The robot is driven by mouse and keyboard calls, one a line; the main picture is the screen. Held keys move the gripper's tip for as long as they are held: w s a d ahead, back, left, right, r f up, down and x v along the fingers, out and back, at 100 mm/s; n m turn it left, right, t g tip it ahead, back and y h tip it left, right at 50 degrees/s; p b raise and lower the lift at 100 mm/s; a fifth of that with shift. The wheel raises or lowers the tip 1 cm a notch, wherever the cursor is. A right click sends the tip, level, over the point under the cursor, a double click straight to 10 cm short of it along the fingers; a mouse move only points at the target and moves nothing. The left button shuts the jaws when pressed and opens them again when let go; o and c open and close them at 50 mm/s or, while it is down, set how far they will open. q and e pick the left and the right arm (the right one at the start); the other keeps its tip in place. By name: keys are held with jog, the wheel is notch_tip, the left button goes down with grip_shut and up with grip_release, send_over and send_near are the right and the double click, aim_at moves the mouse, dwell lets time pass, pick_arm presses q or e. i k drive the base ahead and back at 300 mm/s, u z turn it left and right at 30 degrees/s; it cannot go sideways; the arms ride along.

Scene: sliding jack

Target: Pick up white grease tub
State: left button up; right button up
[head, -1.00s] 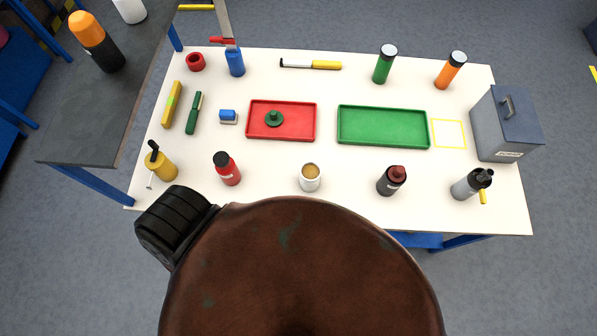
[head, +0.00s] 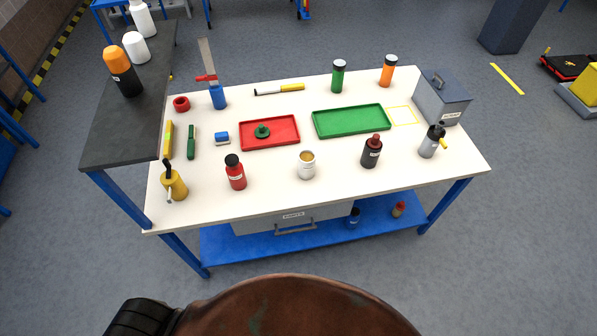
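A small white tub (head: 307,166) with tan contents showing at its open top stands upright near the front edge of the white table, around its middle. It appears to be the grease tub. Nothing touches it. Neither of my grippers shows in the head view, so I cannot see whether they are open or shut.
The white workbench (head: 265,192) also holds a red bottle (head: 236,174) left of the tub, a dark bottle (head: 371,152) right of it, a red tray (head: 284,145) and a green tray (head: 350,121) behind. A dark side counter (head: 115,140) stands at left.

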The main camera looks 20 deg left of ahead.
aim_at(307, 158)
jog(key=u, duration=0.55)
jog(key=i, duration=0.85)
jog(key=z, duration=0.15)
